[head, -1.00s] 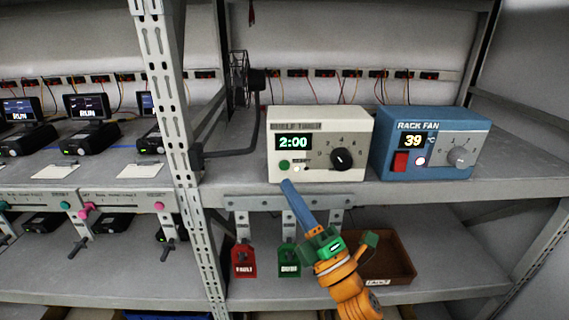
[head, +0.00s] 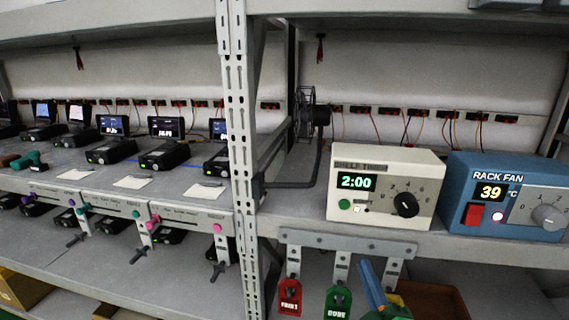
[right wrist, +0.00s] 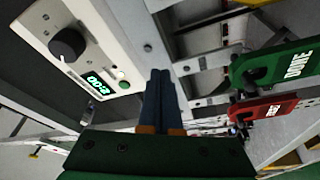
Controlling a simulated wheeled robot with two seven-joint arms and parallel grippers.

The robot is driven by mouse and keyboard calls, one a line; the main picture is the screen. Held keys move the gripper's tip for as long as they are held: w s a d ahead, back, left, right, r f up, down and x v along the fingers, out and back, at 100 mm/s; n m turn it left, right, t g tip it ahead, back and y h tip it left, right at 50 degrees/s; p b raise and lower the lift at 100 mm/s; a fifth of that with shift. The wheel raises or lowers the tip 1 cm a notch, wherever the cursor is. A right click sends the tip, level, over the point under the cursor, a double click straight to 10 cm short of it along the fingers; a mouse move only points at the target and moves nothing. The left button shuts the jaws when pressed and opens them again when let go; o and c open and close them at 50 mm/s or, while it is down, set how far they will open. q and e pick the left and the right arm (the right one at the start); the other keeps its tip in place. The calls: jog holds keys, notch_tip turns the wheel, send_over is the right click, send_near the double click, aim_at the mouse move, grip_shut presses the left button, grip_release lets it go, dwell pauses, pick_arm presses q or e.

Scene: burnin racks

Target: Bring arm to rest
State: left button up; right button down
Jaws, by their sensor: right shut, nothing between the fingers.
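My right gripper (head: 371,284) shows at the bottom of the head view, below the shelf edge and under the cream timer box (head: 386,188). Its blue fingers are together with nothing between them. In the right wrist view the shut fingers (right wrist: 161,98) point up the picture, apart from the timer box (right wrist: 88,50) at upper left. The timer reads 2:00. Most of my right arm is out of view in the head view. My left gripper is not in view.
The blue rack fan box (head: 505,195), reading 39, stands right of the timer. Red (head: 290,297) and green (head: 338,302) tags hang beside my right gripper. A brown bin (head: 440,300) is on the lower shelf. A perforated post (head: 238,150) divides the rack. Several devices stand left.

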jog(key=s+d+f+m+g+h, duration=0.1)
jog(key=s+f+m+g, duration=0.25)
jog(key=f, duration=0.35)
jog(key=s+f+m+g+h, duration=0.1)
jog(key=s+f+m+g, duration=0.25)
jog(key=f, duration=0.25)
jog(key=s+a+f+m+g+y, duration=0.1)
jog(key=s+a+f+m+g, duration=0.1)
jog(key=s+f+g, duration=0.5)
jog(key=s+a+f+m+g+y, duration=0.1)
jog(key=s+f+m+g, duration=0.1)
jog(key=s+f, duration=0.5)
jog(key=s+f+g, duration=0.2)
jog(key=s+f, duration=0.3)
jog(key=f, duration=0.9)
jog(key=s+d+f, duration=0.2)
jog(key=s+f, duration=0.7)
jog(key=s, duration=0.2)
jog(key=shift+s+n+g, duration=0.2)
jog(key=shift+n+g, duration=0.1)
